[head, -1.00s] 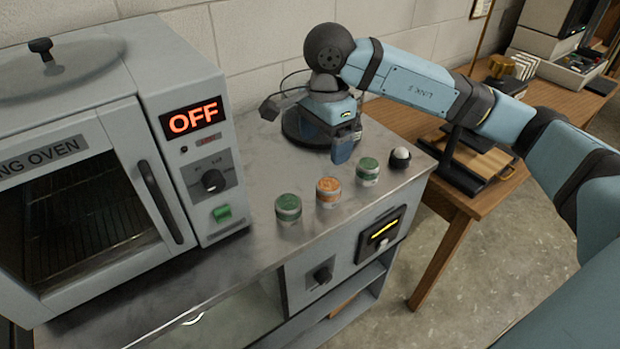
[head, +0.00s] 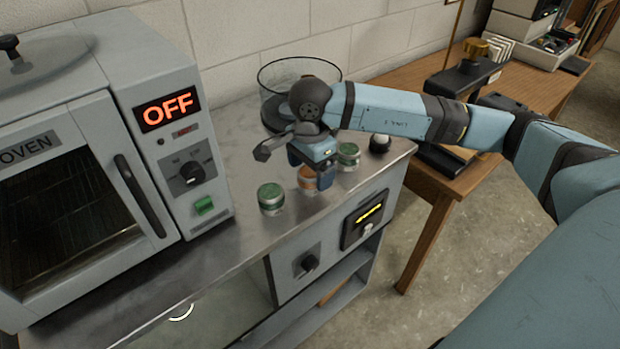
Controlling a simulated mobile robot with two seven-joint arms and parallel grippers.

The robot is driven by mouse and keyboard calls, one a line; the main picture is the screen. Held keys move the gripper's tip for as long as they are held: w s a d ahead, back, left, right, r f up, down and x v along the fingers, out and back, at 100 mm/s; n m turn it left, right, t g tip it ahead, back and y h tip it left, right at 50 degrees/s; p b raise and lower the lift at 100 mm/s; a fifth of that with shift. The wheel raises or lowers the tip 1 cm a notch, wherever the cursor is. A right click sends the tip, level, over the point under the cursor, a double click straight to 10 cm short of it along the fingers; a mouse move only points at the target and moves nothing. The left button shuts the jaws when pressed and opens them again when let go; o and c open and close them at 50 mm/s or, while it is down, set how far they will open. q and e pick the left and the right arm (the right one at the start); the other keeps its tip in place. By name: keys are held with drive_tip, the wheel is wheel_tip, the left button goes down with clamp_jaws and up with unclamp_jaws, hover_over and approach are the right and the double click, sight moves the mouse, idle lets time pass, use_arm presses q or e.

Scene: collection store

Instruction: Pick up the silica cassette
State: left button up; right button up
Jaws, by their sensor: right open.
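Three small round cassettes stand in a row on the metal bench top: a green-lidded one (head: 271,199) at the left, an orange one (head: 306,179) in the middle and another green-lidded one (head: 348,156) at the right. Which of them is the silica cassette named in the task, I cannot tell. My right gripper (head: 312,178) is open, pointing down at the orange cassette and partly hiding it. Whether its fingers are around or above that cassette is unclear. My left gripper is out of view.
A grey oven (head: 170,185) reading OFF stands at the left. A clear glass vessel (head: 265,80) stands behind my gripper, and a dark knob (head: 380,143) is at the bench's right end. A wooden table (head: 440,185) holds a black stand at the right.

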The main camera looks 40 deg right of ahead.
wheel_tip(320, 180, down, 2)
drive_tip(key=c, duration=1)
drive_tip(key=shift+c, duration=0.2)
drive_tip(key=shift+r, duration=0.15)
